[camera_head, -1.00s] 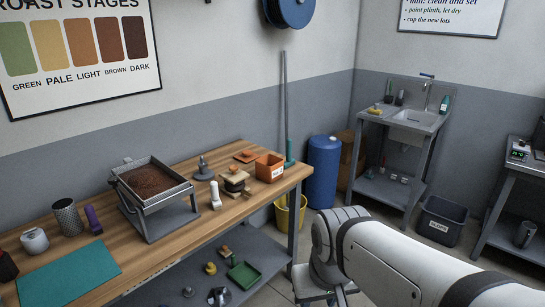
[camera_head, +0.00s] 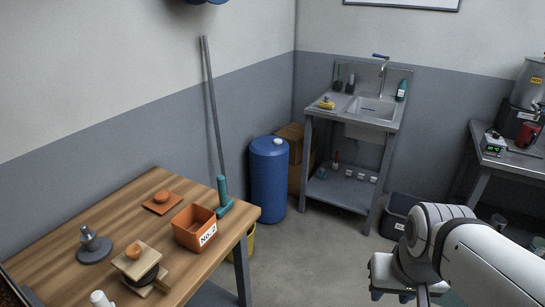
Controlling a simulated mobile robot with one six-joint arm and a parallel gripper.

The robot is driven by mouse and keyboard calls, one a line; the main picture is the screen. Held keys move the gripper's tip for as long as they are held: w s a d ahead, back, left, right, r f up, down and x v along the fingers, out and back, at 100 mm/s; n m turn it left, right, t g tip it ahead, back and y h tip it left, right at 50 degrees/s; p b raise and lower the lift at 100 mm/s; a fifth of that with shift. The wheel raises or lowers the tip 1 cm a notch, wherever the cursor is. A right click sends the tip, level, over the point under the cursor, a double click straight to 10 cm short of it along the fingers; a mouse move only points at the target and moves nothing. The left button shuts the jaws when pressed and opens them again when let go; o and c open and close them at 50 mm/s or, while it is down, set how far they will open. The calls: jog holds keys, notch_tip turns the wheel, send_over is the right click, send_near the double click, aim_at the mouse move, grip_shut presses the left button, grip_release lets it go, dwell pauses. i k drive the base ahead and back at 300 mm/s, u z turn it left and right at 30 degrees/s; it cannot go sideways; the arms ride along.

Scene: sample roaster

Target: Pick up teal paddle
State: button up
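My gripper (camera_head: 402,288) is at the lower right, cut by the bottom edge, far from the pole. Its fingers are not clear, so its opening and anything held cannot be made out.
The wooden table (camera_head: 130,205) bears an orange bin (camera_head: 193,228), a grey tamper-like tool (camera_head: 94,245) and wooden blocks (camera_head: 138,262). A blue barrel (camera_head: 269,180), a sink stand (camera_head: 372,108) with a teal bottle (camera_head: 402,90) and a dark bin (camera_head: 398,215) stand beyond. Floor between is clear.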

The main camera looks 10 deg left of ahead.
aim_at(226, 203)
jog(key=u, duration=0.3)
jog(key=i, duration=1.3)
jog(key=u, duration=0.95)
jog(key=k, duration=0.8)
jog(key=u, duration=0.1)
jog(key=i, duration=0.9)
jog(key=z, duration=0.1)
